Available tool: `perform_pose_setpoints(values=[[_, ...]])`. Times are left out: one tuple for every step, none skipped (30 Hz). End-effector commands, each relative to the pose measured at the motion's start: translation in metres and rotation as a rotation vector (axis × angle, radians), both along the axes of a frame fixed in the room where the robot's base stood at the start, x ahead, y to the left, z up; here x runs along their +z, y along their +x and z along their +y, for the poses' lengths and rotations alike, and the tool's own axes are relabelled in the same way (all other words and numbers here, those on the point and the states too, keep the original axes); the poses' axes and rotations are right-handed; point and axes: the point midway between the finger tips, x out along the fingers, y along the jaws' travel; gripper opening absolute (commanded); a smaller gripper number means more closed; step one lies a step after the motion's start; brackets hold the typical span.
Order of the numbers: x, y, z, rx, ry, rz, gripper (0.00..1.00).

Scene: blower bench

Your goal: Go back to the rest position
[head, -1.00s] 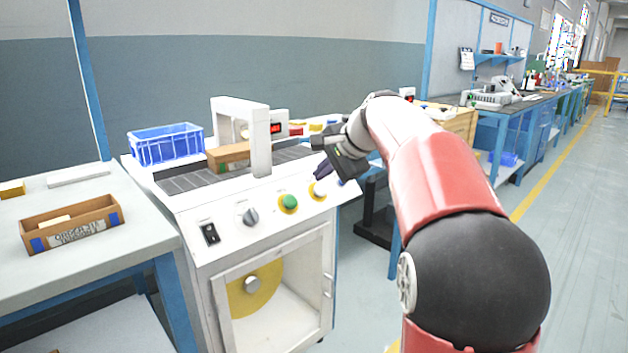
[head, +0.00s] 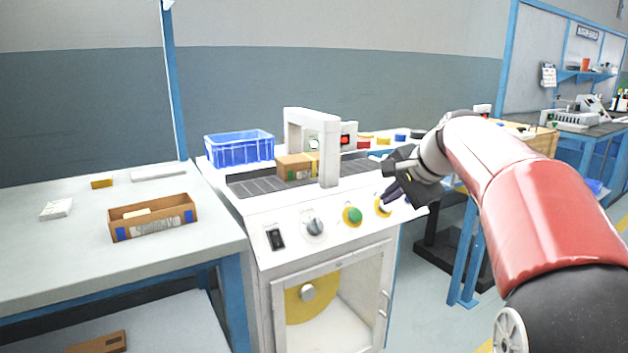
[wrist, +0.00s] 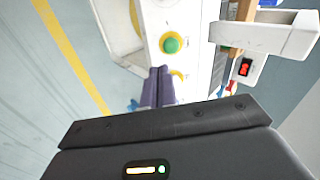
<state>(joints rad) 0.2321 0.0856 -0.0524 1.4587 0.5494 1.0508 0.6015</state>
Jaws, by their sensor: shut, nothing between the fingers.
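My gripper (head: 388,201) is at the right end of the white machine's sloped front panel (head: 290,219), close to a yellow-ringed control (head: 383,205) that it partly hides. In the wrist view its two dark fingers (wrist: 158,82) lie together with nothing between them, over the same yellow ring. I cannot tell whether the fingertips touch the control. A green button (head: 352,215) in a yellow ring sits just left of the gripper; it also shows in the wrist view (wrist: 171,45). My red and white arm reaches in from the right.
On the machine, a cardboard box (head: 293,168) sits under the white arch (head: 328,160), beside a blue crate (head: 240,149). A grey dial (head: 315,227) and black switch (head: 275,239) are on the panel. An open cardboard tray (head: 153,218) lies on the left bench (head: 60,250).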

Motion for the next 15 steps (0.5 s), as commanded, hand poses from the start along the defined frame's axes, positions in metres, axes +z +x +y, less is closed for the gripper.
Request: perform_pose_setpoints(values=[[-0.002,-0.023,0.011,0.042,-0.050,0.000,0.00],[-0.006,-0.038,0.017,0.073,-0.089,0.000,0.00],[-0.012,-0.059,0.025,0.117,-0.143,0.002,0.00],[-0.018,-0.076,0.030,0.154,-0.187,0.004,0.00],[-0.025,-0.094,0.036,0.192,-0.232,0.005,0.00],[-0.035,-0.116,0.041,0.243,-0.293,0.007,0.00],[-0.043,-0.133,0.045,0.284,-0.338,0.009,0.00],[-0.052,-0.150,0.048,0.324,-0.382,0.010,0.00],[-0.064,-0.173,0.052,0.380,-0.443,0.012,0.00],[-0.074,-0.189,0.054,0.421,-0.487,0.012,0.00],[-0.084,-0.204,0.056,0.462,-0.530,0.014,0.00],[-0.097,-0.224,0.058,0.515,-0.584,0.015,0.00],[-0.107,-0.237,0.058,0.553,-0.622,0.017,0.00],[-0.117,-0.249,0.059,0.588,-0.658,0.016,0.00],[-0.129,-0.264,0.059,0.633,-0.701,0.017,0.00]])
